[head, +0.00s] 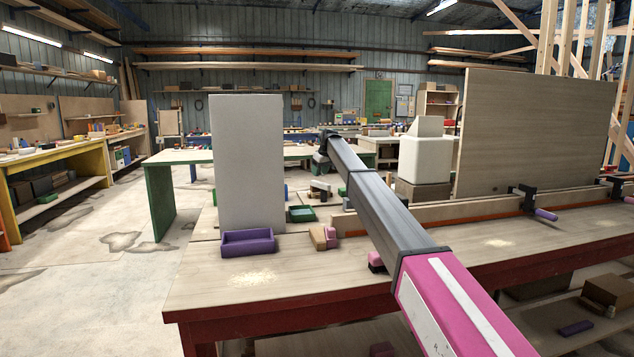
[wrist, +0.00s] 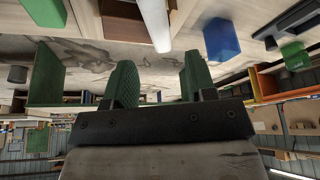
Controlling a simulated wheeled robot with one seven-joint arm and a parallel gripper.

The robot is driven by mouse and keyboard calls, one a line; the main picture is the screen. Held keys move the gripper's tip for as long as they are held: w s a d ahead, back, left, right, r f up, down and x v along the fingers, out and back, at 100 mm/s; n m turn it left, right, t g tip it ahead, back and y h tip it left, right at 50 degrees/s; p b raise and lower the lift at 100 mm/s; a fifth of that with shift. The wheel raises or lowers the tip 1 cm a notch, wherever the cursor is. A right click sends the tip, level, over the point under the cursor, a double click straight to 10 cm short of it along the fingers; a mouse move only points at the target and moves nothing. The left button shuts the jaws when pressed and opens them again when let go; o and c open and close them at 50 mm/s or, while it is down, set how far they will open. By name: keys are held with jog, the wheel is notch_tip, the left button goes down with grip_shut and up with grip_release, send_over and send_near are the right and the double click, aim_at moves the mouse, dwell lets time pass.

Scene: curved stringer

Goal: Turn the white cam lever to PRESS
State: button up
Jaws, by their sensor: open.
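My gripper (wrist: 159,68) shows in the wrist view with two green ribbed fingers spread apart and nothing between them. A white rounded bar (wrist: 155,22), which looks like the white cam lever, comes down from the top edge of that view, in line with the gap between the fingers. Its end appears beyond the fingertips, apart from them. Its pivot and any PRESS marking are out of view. In the head view my arm reaches away over the bench (head: 290,278), and its far end is small and dark. I cannot make out the lever there.
A tall grey-white panel (head: 247,165) stands left of my arm, behind a purple tray (head: 249,242). A green tray (head: 301,214) and small blocks (head: 323,237) lie nearby. A white block-like object (head: 425,158) and a large wooden panel (head: 535,135) stand right. The front left bench corner is clear.

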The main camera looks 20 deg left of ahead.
aim_at(316, 181)
jog(key=x, duration=0.5)
jog(key=shift+a+f, duration=0.1)
jog(key=shift+f, duration=0.2)
jog(key=shift+c, duration=0.3)
grip_shut()
jog(key=shift+a, duration=0.1)
